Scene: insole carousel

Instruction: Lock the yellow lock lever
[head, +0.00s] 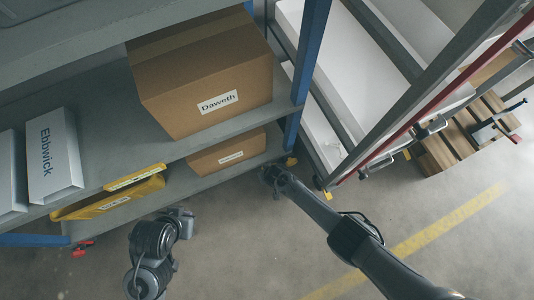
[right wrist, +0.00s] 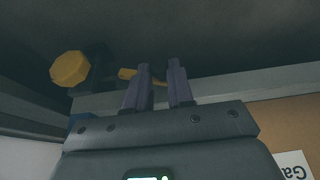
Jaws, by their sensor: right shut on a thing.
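In the right wrist view the yellow lock lever (right wrist: 127,73) is a small yellow bar, partly hidden by the left finger. My right gripper (right wrist: 160,76) is shut on it, with a bit of yellow showing between the fingers. A larger yellow round part (right wrist: 70,68) sits to the left, apart from the fingers. In the head view my right gripper (head: 268,174) is low by the foot of the blue shelf post, where a small yellow part (head: 291,161) shows. My left gripper (head: 182,220) is in front of the shelf; its fingers cannot be made out.
The shelf holds a Daweth box (head: 218,103), a smaller cardboard box (head: 228,151), an Ebbwick box (head: 52,155) and a yellow bin (head: 108,199). A metal-framed rack (head: 410,105) stands close on the right, with another yellow part (head: 325,195) at its foot.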

